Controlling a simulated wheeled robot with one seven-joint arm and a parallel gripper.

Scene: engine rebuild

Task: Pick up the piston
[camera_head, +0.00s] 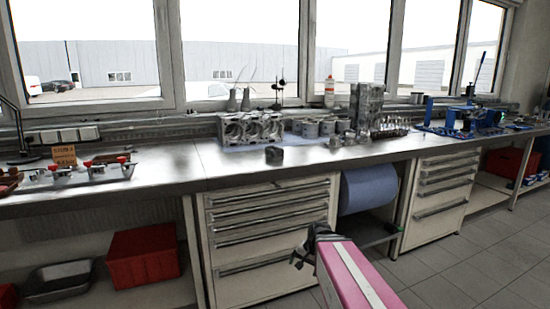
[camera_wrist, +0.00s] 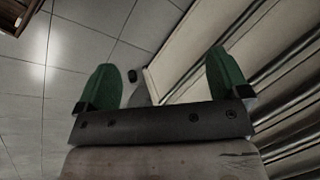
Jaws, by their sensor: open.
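A small dark grey cylindrical part (camera_head: 274,155), which looks like a piston, sits alone near the front of the metal workbench (camera_head: 235,165). My gripper (camera_head: 299,256) is in front of the drawer cabinet, below the bench top and well apart from the parts. In the wrist view its two green fingers (camera_wrist: 162,82) are spread with nothing between them.
A grey engine block (camera_head: 250,128) and a tall grey block (camera_head: 366,106) stand on the bench. Blue tools (camera_head: 470,122) are at the right, a fixture with red knobs (camera_head: 90,170) at the left. The drawer cabinet (camera_head: 265,240) is close behind my gripper. Bench space around the lone part is clear.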

